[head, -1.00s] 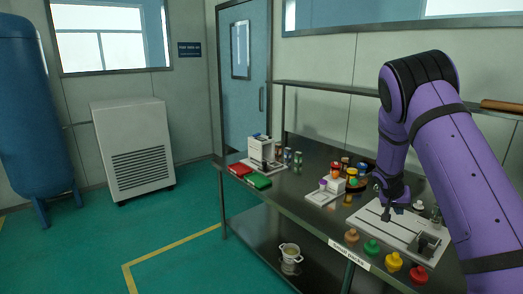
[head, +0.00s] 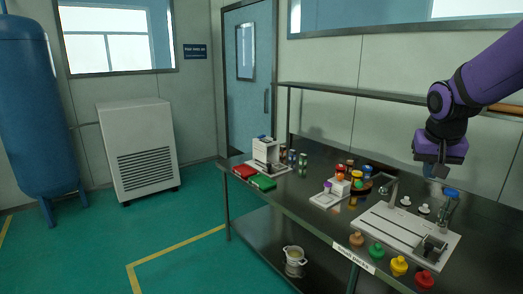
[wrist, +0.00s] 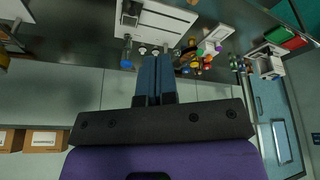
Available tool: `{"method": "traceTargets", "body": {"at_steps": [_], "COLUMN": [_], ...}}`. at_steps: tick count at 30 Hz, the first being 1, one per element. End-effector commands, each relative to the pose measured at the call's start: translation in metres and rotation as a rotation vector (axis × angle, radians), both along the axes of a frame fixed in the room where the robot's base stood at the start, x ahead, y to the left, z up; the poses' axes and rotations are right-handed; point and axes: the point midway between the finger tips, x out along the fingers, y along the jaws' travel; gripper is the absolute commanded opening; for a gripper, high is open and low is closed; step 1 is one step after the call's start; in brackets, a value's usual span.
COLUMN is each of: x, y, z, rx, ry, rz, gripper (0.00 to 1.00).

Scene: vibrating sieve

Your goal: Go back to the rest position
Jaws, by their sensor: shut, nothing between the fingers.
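My gripper (head: 436,172) hangs from my purple arm above the right part of the dark workbench (head: 300,205) in the head view. In the wrist view its two dark fingers (wrist: 155,62) are together with nothing between them. Below it in the head view is a white machine plate (head: 385,230) with a metal clamp-like fitting on its near right end. The gripper is apart from the plate and the things around it.
Yellow, green, orange and red knobs (head: 399,265) line the bench's front edge. Jars with coloured lids (head: 342,172) stand mid-bench. Red and green boxes (head: 262,182) lie at the left end. A shelf (head: 345,92) runs behind.

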Motion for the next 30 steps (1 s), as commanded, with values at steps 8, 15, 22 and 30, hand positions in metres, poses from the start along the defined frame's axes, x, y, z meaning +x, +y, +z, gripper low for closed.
{"method": "traceTargets", "body": {"at_steps": [8,15,22,30], "x": [-0.081,-0.151,-0.209,-0.237], "y": [0.032,0.056,0.076,0.085], "z": [0.039,0.054,0.054,0.049], "rx": [0.037,0.045,0.036,0.026], "ry": [-0.044,-0.079,-0.108,-0.118], "rz": [0.122,0.235,0.333,0.383], "gripper": [0.00,0.00,0.00,0.00]}}
